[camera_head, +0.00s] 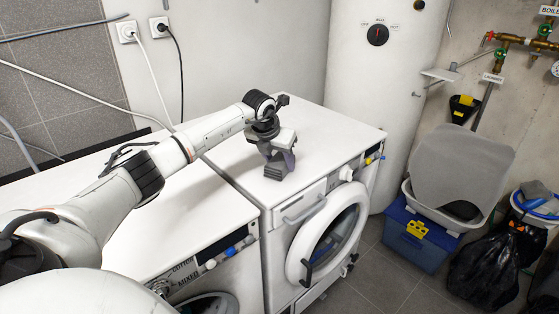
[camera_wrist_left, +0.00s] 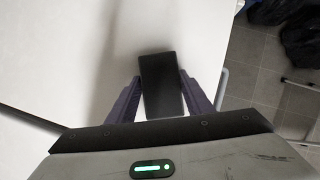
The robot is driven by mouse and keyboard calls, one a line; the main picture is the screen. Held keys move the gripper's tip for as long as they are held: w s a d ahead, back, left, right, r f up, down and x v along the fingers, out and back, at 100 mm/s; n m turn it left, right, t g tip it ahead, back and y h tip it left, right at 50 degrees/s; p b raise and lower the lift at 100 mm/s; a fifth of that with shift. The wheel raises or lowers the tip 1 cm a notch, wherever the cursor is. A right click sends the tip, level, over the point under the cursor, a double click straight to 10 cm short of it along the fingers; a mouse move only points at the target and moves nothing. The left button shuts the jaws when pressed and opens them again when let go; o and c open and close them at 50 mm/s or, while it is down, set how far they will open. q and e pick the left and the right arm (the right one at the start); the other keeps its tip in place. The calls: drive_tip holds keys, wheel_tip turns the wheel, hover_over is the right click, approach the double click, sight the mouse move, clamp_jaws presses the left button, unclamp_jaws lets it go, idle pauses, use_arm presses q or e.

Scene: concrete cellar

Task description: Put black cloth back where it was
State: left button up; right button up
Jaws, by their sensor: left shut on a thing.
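The black cloth (camera_wrist_left: 160,85) shows in the left wrist view as a dark, flat, rectangular piece between the two purple-grey fingers of my left gripper (camera_wrist_left: 161,98). The gripper is shut on it. In the head view my left gripper (camera_head: 279,163) points down over the white top of the right-hand washing machine (camera_head: 332,138), near the middle of that top. The cloth is hard to tell from the fingers there. I cannot tell whether it touches the top. My right gripper is in neither view.
The left-hand machine (camera_head: 165,225) stands beside it under my left arm. The right-hand machine's round door (camera_head: 327,232) stands ajar. A white boiler tank (camera_head: 380,90) stands behind. A blue box (camera_head: 418,240) and black bags (camera_head: 488,268) are on the floor at right. The machine top around the gripper is clear.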

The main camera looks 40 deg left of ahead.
use_arm(q)
drive_tip(key=o, duration=1)
drive_tip(key=v, duration=1.2)
